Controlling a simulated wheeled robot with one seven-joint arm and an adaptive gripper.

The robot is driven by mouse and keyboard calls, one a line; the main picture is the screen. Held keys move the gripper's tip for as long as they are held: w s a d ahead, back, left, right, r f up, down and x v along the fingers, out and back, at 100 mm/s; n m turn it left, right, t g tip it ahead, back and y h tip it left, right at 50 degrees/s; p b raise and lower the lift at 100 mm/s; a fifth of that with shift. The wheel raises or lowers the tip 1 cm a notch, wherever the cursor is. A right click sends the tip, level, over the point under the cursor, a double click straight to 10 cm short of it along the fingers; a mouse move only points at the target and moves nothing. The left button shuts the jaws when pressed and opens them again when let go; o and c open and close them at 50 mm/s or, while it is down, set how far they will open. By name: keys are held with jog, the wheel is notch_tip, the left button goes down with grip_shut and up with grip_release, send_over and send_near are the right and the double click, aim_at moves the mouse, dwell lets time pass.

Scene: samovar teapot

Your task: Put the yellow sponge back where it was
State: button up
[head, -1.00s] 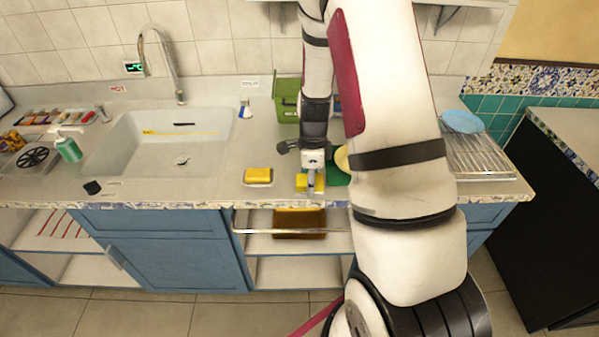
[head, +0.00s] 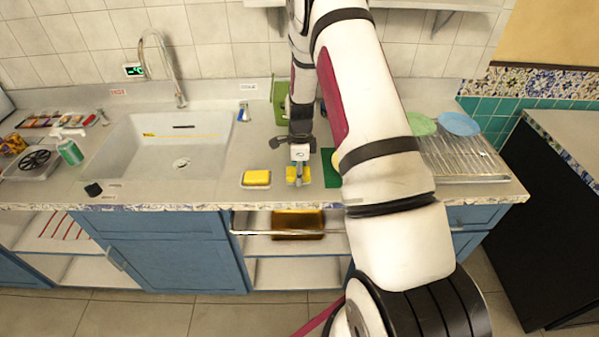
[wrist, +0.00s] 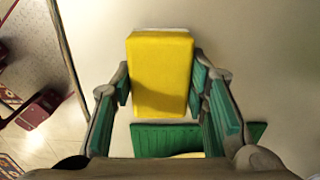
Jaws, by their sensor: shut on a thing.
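My gripper (head: 298,178) is shut on a yellow sponge (head: 291,174), close over the counter near its front edge. In the wrist view, the sponge (wrist: 160,75) sits between the two green-padded fingers (wrist: 165,95), with a pale strip at its far end. Another yellow block (head: 256,177) lies on a small white dish (head: 246,186), just left of my gripper. I cannot tell whether the held sponge touches the counter.
A green board (head: 330,168) lies right of my gripper, partly hidden by my arm. The sink (head: 125,165) is to the left. A dish rack (head: 470,165) with a blue plate (head: 459,123) and a green plate (head: 422,124) is at right. A green container (head: 281,98) stands behind.

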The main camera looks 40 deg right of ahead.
jog(key=shift+f, duration=0.15)
jog(key=o, duration=1.1)
